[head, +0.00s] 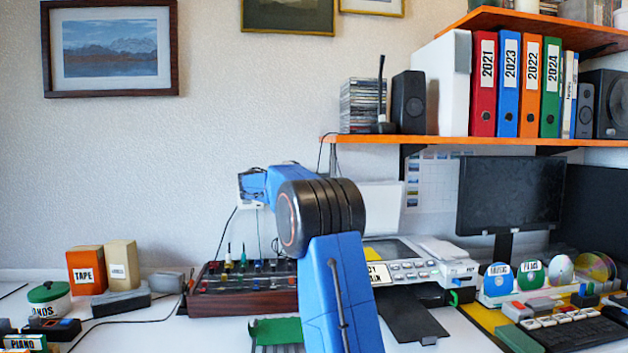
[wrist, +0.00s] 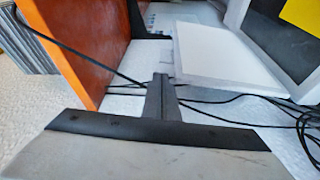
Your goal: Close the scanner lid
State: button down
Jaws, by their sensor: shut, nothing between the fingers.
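The scanner (head: 408,262) stands on the desk, right of my blue arm. Its white lid (head: 385,208) is raised, standing up behind the arm, which hides part of it. In the wrist view the lid (wrist: 215,60) is a pale panel rising from the scanner's dark glass (wrist: 280,40), with a yellow item (wrist: 303,18) on it. My gripper (wrist: 160,82) is shut and empty. In the wrist view it shows beside the lid, apart from it in the picture; the depth between them is unclear. In the head view the fingers are hard to make out.
The orange shelf (head: 480,140) hangs above the scanner and shows close at left in the wrist view (wrist: 75,40). Black cables (wrist: 215,98) run near the fingers. A mixer (head: 245,290) lies left of the arm, a monitor (head: 510,195) right of the scanner.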

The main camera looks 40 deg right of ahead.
jog(key=shift+x, duration=2.45)
jog(key=shift+s+f, duration=0.1)
jog(key=shift+s, duration=0.05)
